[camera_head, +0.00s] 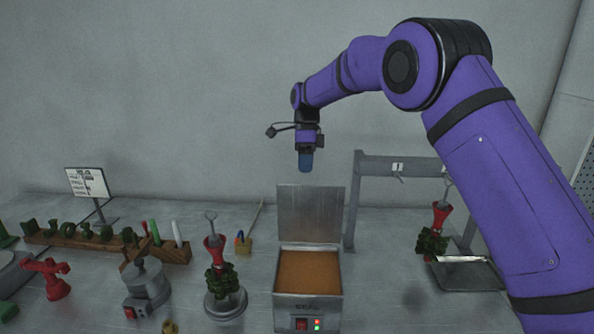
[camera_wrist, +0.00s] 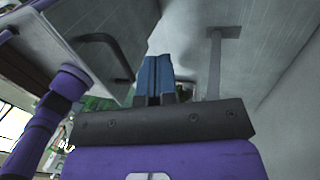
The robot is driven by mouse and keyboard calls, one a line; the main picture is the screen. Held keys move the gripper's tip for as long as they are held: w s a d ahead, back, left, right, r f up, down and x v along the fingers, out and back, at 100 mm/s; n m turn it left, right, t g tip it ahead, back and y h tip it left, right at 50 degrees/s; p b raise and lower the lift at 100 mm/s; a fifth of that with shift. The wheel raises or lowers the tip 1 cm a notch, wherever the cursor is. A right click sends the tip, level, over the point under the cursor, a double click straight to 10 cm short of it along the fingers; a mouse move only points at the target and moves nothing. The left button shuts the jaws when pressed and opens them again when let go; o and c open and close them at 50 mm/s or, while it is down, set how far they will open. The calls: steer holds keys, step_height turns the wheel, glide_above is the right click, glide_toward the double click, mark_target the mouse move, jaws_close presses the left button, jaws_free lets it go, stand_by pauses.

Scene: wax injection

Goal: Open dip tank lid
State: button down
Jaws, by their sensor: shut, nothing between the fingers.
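The dip tank (camera_head: 307,312) is a grey metal box on the table, filled with orange-brown material. Its flat metal lid (camera_head: 311,213) stands upright at the back edge, and the tank mouth is uncovered. My gripper (camera_head: 305,166) has blue fingers, shut and empty, above the lid's top edge and apart from it in the head view. In the wrist view the shut fingers (camera_wrist: 155,68) point away, with a grey panel bearing a dark bar handle (camera_wrist: 112,55) to their left, likely the lid's outer face.
A grey frame (camera_head: 352,205) with hooks stands right of the lid; its post (camera_wrist: 214,65) seems to show in the wrist view. Left of the tank are a red-topped green wax tree (camera_head: 217,275) and a grey pot (camera_head: 147,285).

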steer(key=s+v, duration=0.1)
steer(key=v, duration=0.8)
steer(key=s+d+r+n+t+y, duration=0.15)
steer(key=s+d+r+n, duration=0.25)
steer(key=s+d+r, duration=0.45)
steer(key=s+d+r+n+t+h, duration=0.1)
steer(key=s+d+r+n+t, duration=0.4)
steer(key=s+d, duration=0.55)
steer(key=s+d+f+n, duration=0.2)
steer(key=s+d+n, duration=0.1)
steer(key=s, duration=0.6)
steer(key=s+d+f+n+t, duration=0.1)
steer(key=s+d+f+n, duration=0.2)
steer(key=s, duration=0.5)
steer(key=s+d+f+n+t, duration=0.1)
steer(key=s+d+f+n, duration=0.2)
steer(key=s, duration=0.6)
steer(key=shift+s+d+f+n, duration=0.25)
steer(key=shift+s+d+n, duration=0.1)
steer(key=shift+d, duration=0.5)
